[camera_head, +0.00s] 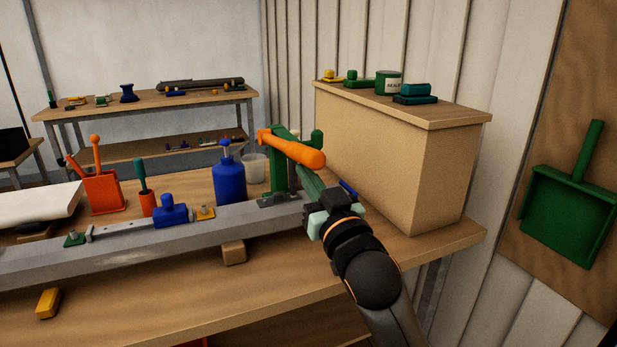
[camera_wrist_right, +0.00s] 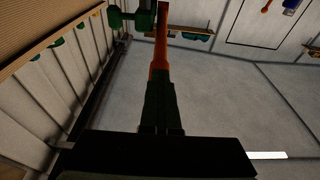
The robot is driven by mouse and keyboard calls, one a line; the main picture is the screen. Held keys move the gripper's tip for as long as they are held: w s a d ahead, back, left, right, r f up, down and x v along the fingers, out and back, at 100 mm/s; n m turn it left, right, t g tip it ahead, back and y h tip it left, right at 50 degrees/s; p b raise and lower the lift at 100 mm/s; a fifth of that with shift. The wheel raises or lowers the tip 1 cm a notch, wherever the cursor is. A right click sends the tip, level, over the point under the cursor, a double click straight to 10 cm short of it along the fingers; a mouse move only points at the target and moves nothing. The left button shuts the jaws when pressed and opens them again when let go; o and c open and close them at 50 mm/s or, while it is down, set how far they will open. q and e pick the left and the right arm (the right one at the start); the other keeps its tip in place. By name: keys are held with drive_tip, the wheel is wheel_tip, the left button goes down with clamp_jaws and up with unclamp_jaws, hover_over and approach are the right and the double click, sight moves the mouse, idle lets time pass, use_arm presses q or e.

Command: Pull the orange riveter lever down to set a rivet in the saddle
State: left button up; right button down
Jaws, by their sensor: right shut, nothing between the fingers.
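The riveter (camera_head: 279,178) is a green upright stand at the right end of a long grey spar (camera_head: 150,250). Its orange lever (camera_head: 293,149) slants slightly down to the right, raised above the spar. In the wrist view the orange lever (camera_wrist_right: 160,45) runs up the picture beyond the fingertips. My right gripper (camera_head: 332,207) is shut and empty, below and right of the lever's end; its fingers also show in the wrist view (camera_wrist_right: 160,105). I cannot clearly make out the saddle or a rivet at the riveter's foot. My left gripper is out of view.
A blue bottle (camera_head: 230,180) and a whitish cup (camera_head: 253,168) stand left of the riveter. A blue clamp-like piece (camera_head: 172,213) sits on the spar. A large tan box (camera_head: 390,155) stands close behind my right gripper. A wooden block (camera_head: 234,252) lies under the spar.

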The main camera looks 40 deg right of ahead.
sight(302, 145)
drive_tip(key=r+p, duration=0.1)
drive_tip(key=r, duration=0.1)
drive_tip(key=w+r+p, duration=0.1)
drive_tip(key=r+p, duration=0.1)
drive_tip(key=w+r+p, duration=0.1)
drive_tip(key=r+p, duration=0.1)
drive_tip(key=shift+d+r, duration=0.2)
drive_tip(key=shift+r, duration=0.05)
drive_tip(key=shift+r+p, duration=0.2)
drive_tip(key=shift+p, duration=0.2)
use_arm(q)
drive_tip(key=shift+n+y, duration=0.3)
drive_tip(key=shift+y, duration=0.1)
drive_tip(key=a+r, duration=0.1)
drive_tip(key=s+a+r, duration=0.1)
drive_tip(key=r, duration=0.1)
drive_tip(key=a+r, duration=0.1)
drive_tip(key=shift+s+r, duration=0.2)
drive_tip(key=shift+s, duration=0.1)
use_arm(e)
drive_tip(key=shift+w+f, duration=0.1)
